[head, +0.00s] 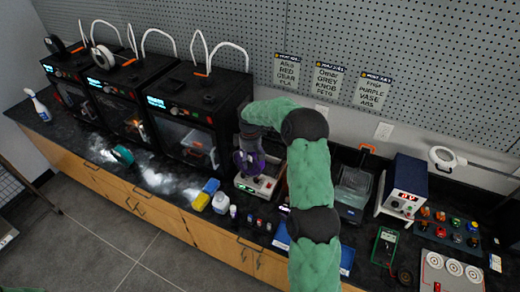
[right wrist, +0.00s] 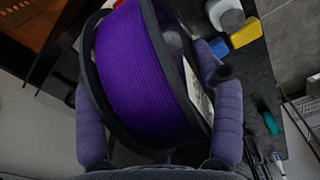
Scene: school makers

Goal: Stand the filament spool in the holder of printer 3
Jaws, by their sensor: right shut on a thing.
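My right gripper (head: 252,150) is shut on the purple filament spool (head: 248,163), low in front of the right side of the rightmost printer (head: 195,110). In the right wrist view the spool (right wrist: 140,75) fills the space between the two fingers of the right gripper (right wrist: 155,85), with its purple winding and dark flanges showing. The rightmost printer's top carries no spool; a small dark part (head: 209,98) stands there. The printer numbers are too small to read. My left gripper is not in view.
Two more printers stand left, with a black spool (head: 55,44) and a white spool (head: 103,57) on top. White tubes arch above the printers. A power supply (head: 405,185) and a multimeter (head: 385,246) are right of my arm.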

